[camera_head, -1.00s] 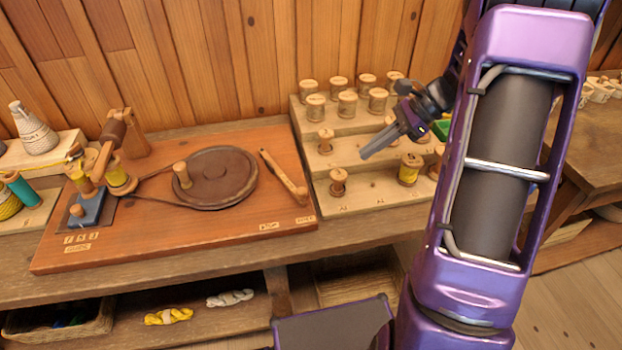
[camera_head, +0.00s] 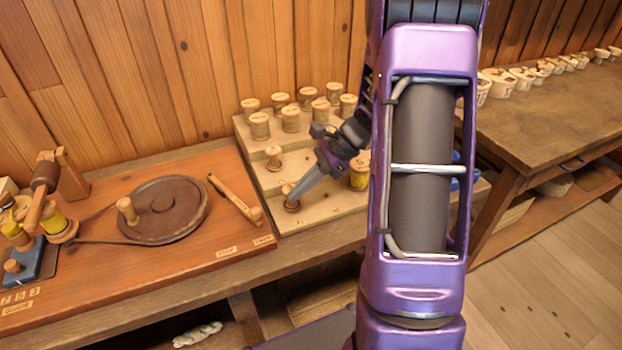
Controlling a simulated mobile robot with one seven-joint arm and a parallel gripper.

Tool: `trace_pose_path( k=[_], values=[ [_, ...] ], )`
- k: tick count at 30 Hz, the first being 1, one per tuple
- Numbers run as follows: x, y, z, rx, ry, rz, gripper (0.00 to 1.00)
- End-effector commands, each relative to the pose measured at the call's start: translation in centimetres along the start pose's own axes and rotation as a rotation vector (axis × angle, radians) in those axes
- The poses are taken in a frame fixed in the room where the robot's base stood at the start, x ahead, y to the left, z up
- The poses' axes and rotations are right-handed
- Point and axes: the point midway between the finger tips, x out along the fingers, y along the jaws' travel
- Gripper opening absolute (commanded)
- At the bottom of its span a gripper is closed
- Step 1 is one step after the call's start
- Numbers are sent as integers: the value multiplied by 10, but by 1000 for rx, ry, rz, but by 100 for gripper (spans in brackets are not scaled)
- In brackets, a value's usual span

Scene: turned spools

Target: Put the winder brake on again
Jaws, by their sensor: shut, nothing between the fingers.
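The winder board (camera_head: 150,270) lies on the bench at the left. On it is a dark round wheel (camera_head: 170,210) with an upright wooden knob (camera_head: 127,210). A pale wooden lever (camera_head: 235,199), which looks like the brake, lies right of the wheel, apart from its rim. Its near end is by the rightmost of two small labels (camera_head: 264,240), too small to read surely. My gripper (camera_head: 291,199) is shut and empty. It points down and left, in front of or at a small spool (camera_head: 287,190) at the front left of the stepped rack, right of the lever. I cannot tell whether they touch.
The stepped rack (camera_head: 262,180) holds several spools, with a yellow one (camera_head: 359,174) behind my arm. A blue block (camera_head: 35,266) and thread guides stand at the board's left. Another bench (camera_head: 560,110) with white cups is at the right. My arm hides part of the rack.

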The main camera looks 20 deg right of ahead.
Motion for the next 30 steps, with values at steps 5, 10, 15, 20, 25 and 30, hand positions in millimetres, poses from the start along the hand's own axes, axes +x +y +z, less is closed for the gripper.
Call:
trace_pose_path(
  k=[5,10,15,20,25,30],
  values=[
    [35,0,5,-3,-1,2,0],
    [51,0,20,-2,0,1,0],
    [57,0,26,0,0,-1,0],
    [57,0,27,0,0,-1,0],
    [57,0,27,1,0,-1,0],
    [65,7,35,33,-2,-36,0]
  ],
)
